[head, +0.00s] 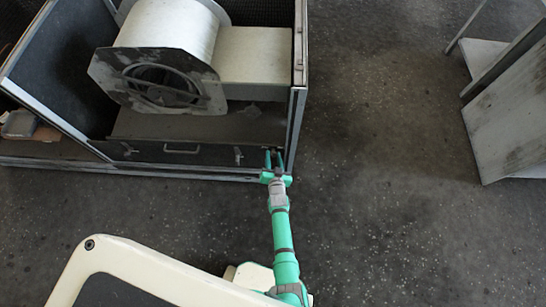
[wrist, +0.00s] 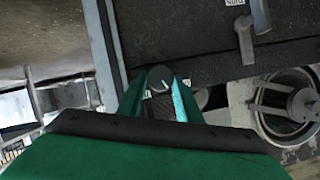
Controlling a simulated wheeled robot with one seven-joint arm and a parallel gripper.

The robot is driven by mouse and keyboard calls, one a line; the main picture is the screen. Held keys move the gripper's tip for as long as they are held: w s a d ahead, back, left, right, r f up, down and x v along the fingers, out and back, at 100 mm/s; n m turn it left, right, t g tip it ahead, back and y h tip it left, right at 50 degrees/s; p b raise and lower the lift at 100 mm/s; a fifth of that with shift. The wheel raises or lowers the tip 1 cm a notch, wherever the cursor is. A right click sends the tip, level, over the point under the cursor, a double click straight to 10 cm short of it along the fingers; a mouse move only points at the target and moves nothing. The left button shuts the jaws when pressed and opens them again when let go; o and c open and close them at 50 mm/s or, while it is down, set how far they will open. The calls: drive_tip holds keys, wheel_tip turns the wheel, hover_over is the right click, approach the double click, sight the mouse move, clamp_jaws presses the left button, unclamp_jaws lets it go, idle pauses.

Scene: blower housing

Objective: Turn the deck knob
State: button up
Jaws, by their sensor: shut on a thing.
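The deck knob (wrist: 158,76) is a small dark, rounded piece on the housing's dark front panel. In the wrist view it sits between the tips of my green gripper (wrist: 161,92), which is shut on it. A light line shows on the inner side of the right finger. In the head view my gripper (head: 274,158) is at the right end of the housing's low front panel (head: 208,154); the knob itself is hidden there by the fingers. I cannot tell how far the knob is turned.
The panel carries a latch (wrist: 246,38) and a handle (head: 180,150). The blower drum (head: 160,75) stands inside the housing frame (head: 299,60). A grey metal stand (head: 510,105) is at the far right. The speckled floor between is clear.

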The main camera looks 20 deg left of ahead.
drive_tip(key=shift+m+y, duration=0.6)
drive_tip(key=shift+m, duration=0.2)
drive_tip(key=shift+d+f+m+y, duration=0.15)
drive_tip(key=shift+m+y, duration=0.35)
drive_tip(key=shift+m, duration=0.3)
drive_tip(key=shift+d+m, duration=0.1)
drive_tip(key=shift+m, duration=0.2)
drive_tip(key=o, duration=1)
drive_tip(key=shift+o, duration=0.2)
